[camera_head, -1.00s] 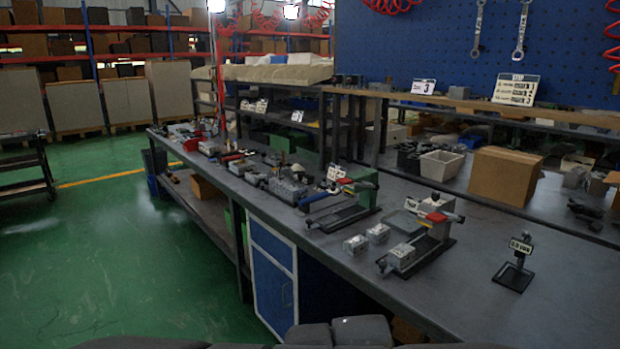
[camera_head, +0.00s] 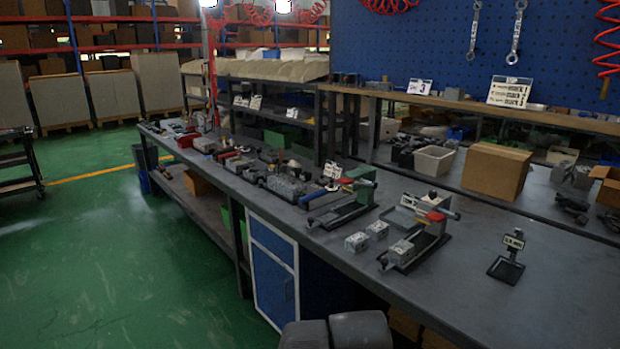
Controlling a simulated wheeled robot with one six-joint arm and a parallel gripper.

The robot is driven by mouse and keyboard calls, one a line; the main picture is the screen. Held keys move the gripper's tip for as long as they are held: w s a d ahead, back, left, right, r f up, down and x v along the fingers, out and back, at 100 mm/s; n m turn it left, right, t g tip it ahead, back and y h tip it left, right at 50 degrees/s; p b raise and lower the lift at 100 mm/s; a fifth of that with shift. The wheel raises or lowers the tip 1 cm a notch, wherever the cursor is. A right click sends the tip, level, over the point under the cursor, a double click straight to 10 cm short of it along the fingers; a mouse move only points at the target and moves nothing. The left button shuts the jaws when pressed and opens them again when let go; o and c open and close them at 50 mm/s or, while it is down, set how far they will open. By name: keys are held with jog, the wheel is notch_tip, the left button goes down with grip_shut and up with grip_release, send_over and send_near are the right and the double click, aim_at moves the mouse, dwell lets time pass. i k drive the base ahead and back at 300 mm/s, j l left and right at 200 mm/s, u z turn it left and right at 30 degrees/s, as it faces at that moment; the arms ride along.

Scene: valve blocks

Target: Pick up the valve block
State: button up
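Small grey metal valve blocks rest on the dark workbench (camera_head: 470,265). One block (camera_head: 356,242) and another block (camera_head: 377,230) sit side by side near the front edge. A third block (camera_head: 401,251) sits on a black fixture with a red and grey part (camera_head: 436,217). Which one is the task's valve block I cannot tell.
A black stand with a small label (camera_head: 508,262) is at the right. A second fixture (camera_head: 345,205) and several grey parts (camera_head: 285,187) line the bench to the left. A cardboard box (camera_head: 496,170) and white bin (camera_head: 433,160) stand behind. Green floor (camera_head: 110,260) is open at left.

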aim_at(400, 251)
jog(key=z, duration=1.45)
jog(key=i+u, duration=0.35)
jog(key=i+l+u, duration=0.1)
jog(key=u, duration=0.2)
jog(key=i+l+u, duration=0.15)
jog(key=u, duration=0.2)
jog(key=i+l, duration=0.05)
